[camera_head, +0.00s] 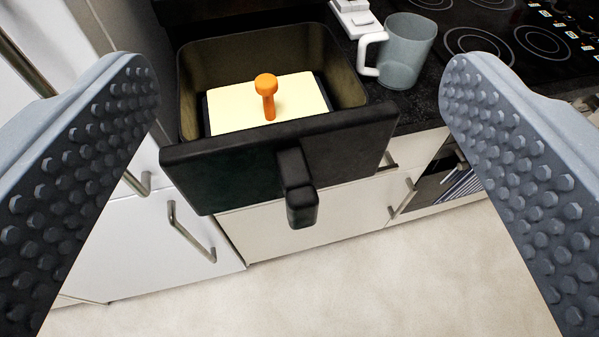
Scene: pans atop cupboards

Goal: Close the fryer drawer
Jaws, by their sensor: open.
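The fryer drawer (235,172) is pulled out, with its black front panel and a black handle (297,187) facing me. Its basket is open at the top. Inside lies a pale yellow block (235,105) with an orange knobbed peg (267,97) standing on it. My gripper (300,95) is open, one studded finger at the left edge and one at the right edge of the view. The drawer and handle show between the fingers, and nothing is held. The fryer's body is mostly out of view at the top.
A grey translucent mug (405,50) with a white handle stands on the dark counter, right of the drawer. A white object (355,17) is behind it. A black cooktop (500,35) is at upper right. White cupboards with metal handles (190,232) are below. The floor (350,295) is clear.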

